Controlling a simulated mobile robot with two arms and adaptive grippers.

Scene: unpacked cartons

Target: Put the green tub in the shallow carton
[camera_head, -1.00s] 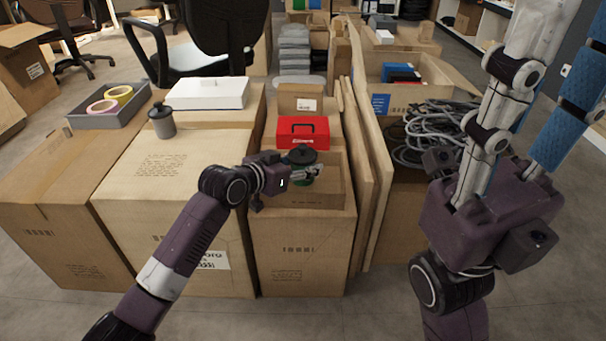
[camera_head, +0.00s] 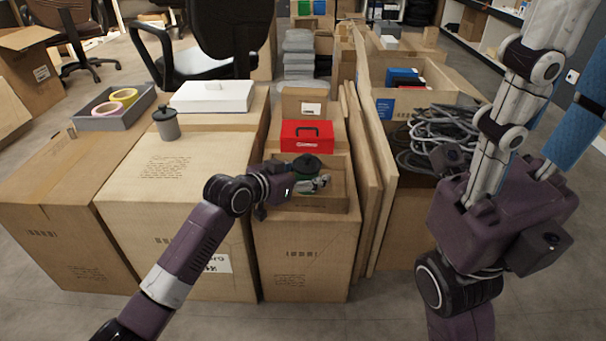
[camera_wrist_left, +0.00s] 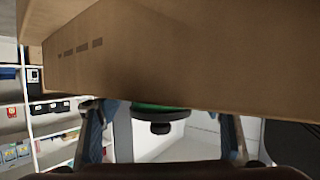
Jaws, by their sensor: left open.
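The green tub (camera_head: 305,173) has a dark lid with a knob. It stands in the shallow carton (camera_head: 328,205), in front of the red toolbox. My left gripper (camera_head: 318,185) is open at the tub's near side, above the carton's front. In the left wrist view the picture looks upside down: the tub's lid (camera_wrist_left: 160,115) with its green edge shows between the two spread fingers (camera_wrist_left: 162,138), and the carton wall (camera_wrist_left: 150,60) hides most of the body. I cannot tell whether the fingers touch it.
A red toolbox (camera_head: 307,136) sits right behind the shallow carton. A grey canister (camera_head: 167,124), a white box (camera_head: 212,96) and a grey tray (camera_head: 117,108) stand on cartons to the left. Upright cardboard panels (camera_head: 368,180) and a cable-filled carton (camera_head: 405,195) bound the right side.

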